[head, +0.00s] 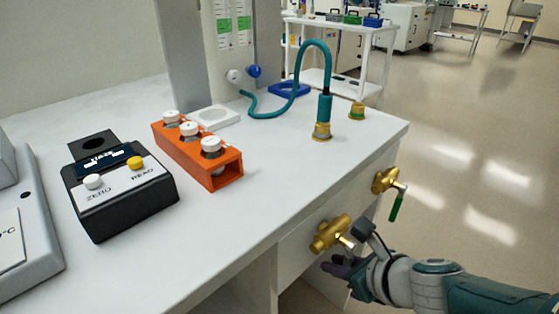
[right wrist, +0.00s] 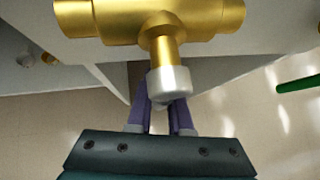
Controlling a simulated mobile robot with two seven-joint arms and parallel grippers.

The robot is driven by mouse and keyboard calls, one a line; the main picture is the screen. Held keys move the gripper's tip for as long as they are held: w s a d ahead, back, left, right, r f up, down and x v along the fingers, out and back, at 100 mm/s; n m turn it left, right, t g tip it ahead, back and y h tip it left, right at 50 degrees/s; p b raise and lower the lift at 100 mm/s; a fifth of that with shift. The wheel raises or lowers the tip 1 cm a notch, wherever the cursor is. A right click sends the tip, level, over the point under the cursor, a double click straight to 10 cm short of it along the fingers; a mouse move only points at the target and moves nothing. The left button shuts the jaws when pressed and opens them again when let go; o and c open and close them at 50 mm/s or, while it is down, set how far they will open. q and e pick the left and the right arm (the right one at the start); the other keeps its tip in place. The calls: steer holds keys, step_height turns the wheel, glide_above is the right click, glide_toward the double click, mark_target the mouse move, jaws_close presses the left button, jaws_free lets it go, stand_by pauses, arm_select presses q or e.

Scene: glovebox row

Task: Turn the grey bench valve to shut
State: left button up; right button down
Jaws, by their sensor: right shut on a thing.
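The grey bench valve (head: 328,235) is a brass body on the front face of the bench, with a short grey handle (head: 347,243) at its right side. In the right wrist view the brass body (right wrist: 150,18) fills the top, and its stem ends in a grey hub (right wrist: 168,82). My right gripper (head: 350,250) is at this valve, shut on the grey handle. In the right wrist view its purple fingers (right wrist: 160,105) stand on either side below the hub and hide most of the handle. My left gripper is not in view.
A second brass valve (head: 384,180) with a green handle (head: 397,206) sits just right of it. On the bench are an orange rack (head: 190,160) with white-capped vials, a black meter (head: 118,198) and a teal hose (head: 325,75). Open floor lies to the right.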

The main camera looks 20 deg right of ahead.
steer(key=shift+s+a+y, duration=0.1)
steer(key=shift+a+y, duration=0.15)
steer(key=shift+y, duration=0.05)
stand_by(0.5)
steer(key=c, duration=0.8)
jaws_free()
steer(key=shift+a, duration=0.1)
steer(key=shift+c, duration=0.2)
steer(key=p+v, duration=0.9)
steer(key=v, duration=0.1)
steer(key=shift+p, duration=0.3)
steer(key=shift+r, duration=0.1)
